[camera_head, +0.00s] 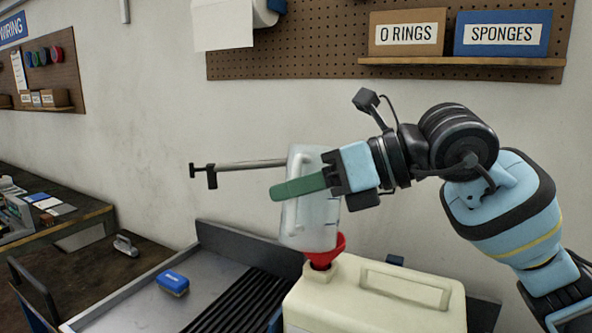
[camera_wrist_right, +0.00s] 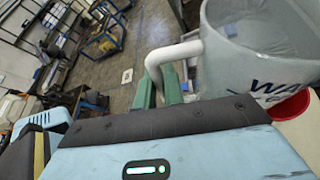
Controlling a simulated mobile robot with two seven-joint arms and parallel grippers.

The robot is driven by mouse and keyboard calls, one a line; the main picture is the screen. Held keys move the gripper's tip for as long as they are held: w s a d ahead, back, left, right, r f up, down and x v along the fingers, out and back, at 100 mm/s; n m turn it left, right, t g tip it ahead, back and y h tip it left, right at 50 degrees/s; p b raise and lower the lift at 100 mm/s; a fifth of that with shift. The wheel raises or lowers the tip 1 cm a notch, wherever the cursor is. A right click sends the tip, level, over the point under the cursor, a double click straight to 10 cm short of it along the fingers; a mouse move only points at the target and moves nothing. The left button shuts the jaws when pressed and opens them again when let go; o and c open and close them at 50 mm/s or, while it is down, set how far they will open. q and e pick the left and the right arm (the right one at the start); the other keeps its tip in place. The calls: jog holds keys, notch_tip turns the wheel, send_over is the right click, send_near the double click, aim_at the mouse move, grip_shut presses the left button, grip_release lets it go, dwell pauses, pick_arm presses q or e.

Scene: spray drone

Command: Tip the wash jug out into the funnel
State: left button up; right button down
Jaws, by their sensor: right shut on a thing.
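The wash jug (camera_head: 317,215) is a translucent whitish jug with a handle, tilted just above the red funnel (camera_head: 337,246). Its lower end is at the funnel and overlaps its rim; I cannot tell whether they touch. The funnel stands in the opening of a cream canister (camera_head: 375,305). My right gripper (camera_head: 300,187) comes in from the right, its green fingers shut on the jug's handle. In the right wrist view the handle (camera_wrist_right: 172,53) runs to the fingers, and the jug (camera_wrist_right: 255,70) shows dark lettering beside the funnel (camera_wrist_right: 291,105). No liquid is clearly visible. My left gripper is not in view.
A grey tray (camera_head: 120,312) with black ribs holds a blue block (camera_head: 173,283) left of the canister. A thin rod (camera_head: 240,165) reaches left from behind the jug. A workbench (camera_head: 85,222) stands at the far left. Shelf boxes and pegboard are on the wall.

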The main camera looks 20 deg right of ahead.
aim_at(297, 226)
jog(key=shift+w+d+f+n+t+h+b, duration=0.15)
jog(key=shift+f+n+t+h+b, duration=0.2)
jog(key=shift+f+n, duration=0.35)
jog(key=shift+w+d+f+n+t+h+b, duration=0.15)
jog(key=shift+f+n+t, duration=0.35)
jog(key=shift+f, duration=0.4)
